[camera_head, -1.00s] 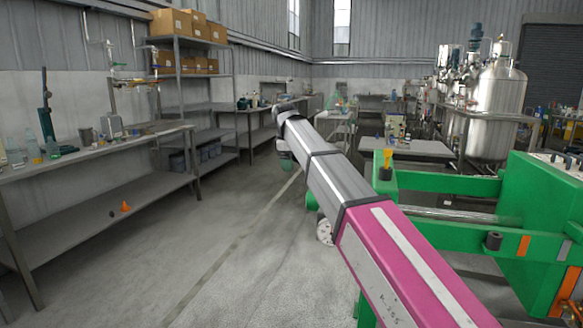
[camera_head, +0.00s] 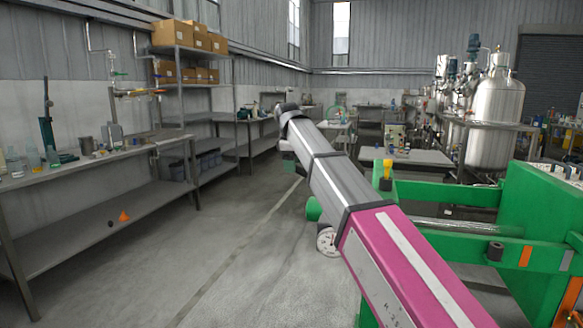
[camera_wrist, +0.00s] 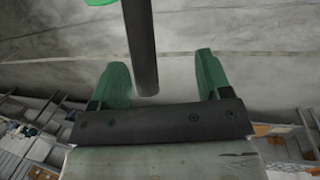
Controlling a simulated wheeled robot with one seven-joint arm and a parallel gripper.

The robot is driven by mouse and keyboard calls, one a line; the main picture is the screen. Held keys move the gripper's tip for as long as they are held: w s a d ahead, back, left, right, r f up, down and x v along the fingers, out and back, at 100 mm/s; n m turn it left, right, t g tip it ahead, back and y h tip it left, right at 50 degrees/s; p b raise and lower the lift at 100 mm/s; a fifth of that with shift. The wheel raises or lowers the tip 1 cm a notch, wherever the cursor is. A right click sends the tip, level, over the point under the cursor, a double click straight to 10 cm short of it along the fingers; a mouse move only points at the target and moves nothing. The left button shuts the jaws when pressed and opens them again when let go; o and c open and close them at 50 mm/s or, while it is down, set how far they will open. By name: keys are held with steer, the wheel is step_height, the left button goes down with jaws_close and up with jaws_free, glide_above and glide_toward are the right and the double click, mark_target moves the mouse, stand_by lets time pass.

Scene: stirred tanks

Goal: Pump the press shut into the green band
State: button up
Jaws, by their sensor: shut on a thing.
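The green press (camera_head: 540,235) fills the right side of the head view, with green rails and a bright metal rod between them. A round white-faced gauge (camera_head: 327,241) sits at its left end, partly hidden by my arm; its needle and any green band are too small to read. In the wrist view, a dark round bar (camera_wrist: 140,45), which looks like the pump lever, comes down from the top and ends between the two green fingertips. In the head view, my gripper is mostly hidden behind my arm.
A yellow-topped part (camera_head: 387,172) stands up on the press's far corner. A workbench (camera_head: 100,160) with glassware runs along the left. Steel tanks (camera_head: 495,115) stand at the back right. The floor (camera_head: 235,235) left of the press is clear.

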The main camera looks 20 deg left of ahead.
steer(key=s+d+r, duration=0.2)
steer(key=d+r, duration=0.1)
steer(key=r, duration=0.4)
steer(key=shift+d+r, duration=0.15)
steer(key=shift+r, duration=0.2)
stand_by(0.5)
stand_by(0.4)
